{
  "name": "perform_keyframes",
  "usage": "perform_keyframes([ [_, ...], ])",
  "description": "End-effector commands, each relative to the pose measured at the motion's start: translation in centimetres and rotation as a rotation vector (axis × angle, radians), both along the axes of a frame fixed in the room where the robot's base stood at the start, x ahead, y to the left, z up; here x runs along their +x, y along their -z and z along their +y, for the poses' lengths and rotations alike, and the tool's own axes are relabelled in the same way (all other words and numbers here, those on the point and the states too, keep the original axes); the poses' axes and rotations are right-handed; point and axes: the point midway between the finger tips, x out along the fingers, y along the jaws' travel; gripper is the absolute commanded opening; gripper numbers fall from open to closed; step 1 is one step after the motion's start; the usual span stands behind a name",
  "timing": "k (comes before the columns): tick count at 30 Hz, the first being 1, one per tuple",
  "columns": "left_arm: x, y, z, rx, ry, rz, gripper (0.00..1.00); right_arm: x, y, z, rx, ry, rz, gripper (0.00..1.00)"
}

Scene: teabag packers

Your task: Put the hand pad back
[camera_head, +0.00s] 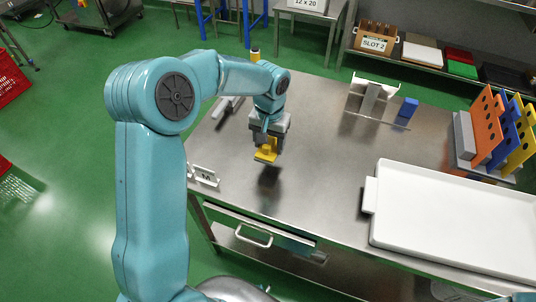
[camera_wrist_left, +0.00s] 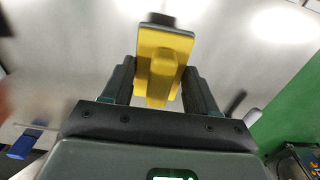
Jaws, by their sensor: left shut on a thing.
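My left gripper (camera_head: 269,141) is shut on a yellow hand pad (camera_head: 265,155), which hangs below it over the left part of the steel table (camera_head: 300,185). A dark shadow lies on the table under the pad, so it looks held above the surface. In the left wrist view, the gripper's two dark fingers flank the yellow pad (camera_wrist_left: 166,48), with its raised yellow grip between them; a dark edge shows at its far end. My right gripper is not in view.
A white tray (camera_head: 455,210) fills the table's right front. A pale stand (camera_head: 369,97) and a blue block (camera_head: 407,108) stand at the back. A rack of orange, blue and yellow boards (camera_head: 487,125) is at right. A small label holder (camera_head: 205,176) stands at the left edge.

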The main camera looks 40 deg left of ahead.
Motion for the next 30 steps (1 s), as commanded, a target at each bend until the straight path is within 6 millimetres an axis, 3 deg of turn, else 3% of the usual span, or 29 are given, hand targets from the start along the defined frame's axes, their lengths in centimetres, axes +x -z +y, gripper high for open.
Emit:
perform_keyframes([
  [12, -0.1, 5.4, 0.4, 0.001, -0.001, 0.002, 0.3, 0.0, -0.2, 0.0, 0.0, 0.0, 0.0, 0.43],
  [25, -0.1, 6.4, 0.3, 0.0, -0.001, -0.001, 0.3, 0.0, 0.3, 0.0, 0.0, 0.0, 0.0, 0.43],
  [26, -0.1, 6.3, 0.3, 0.0, -0.001, -0.001, 0.62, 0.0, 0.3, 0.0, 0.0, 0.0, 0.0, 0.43],
  [27, -0.1, 6.2, 0.3, 0.0, -0.001, -0.001, 0.75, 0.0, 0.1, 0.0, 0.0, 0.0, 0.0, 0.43],
  [28, -0.1, 6.2, 0.3, 0.0, -0.001, -0.001, 0.84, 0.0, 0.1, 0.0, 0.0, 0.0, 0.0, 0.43],
  [30, -0.1, 6.2, 0.3, 0.0, -0.001, -0.001, 0.84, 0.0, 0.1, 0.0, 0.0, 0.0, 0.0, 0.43],
])
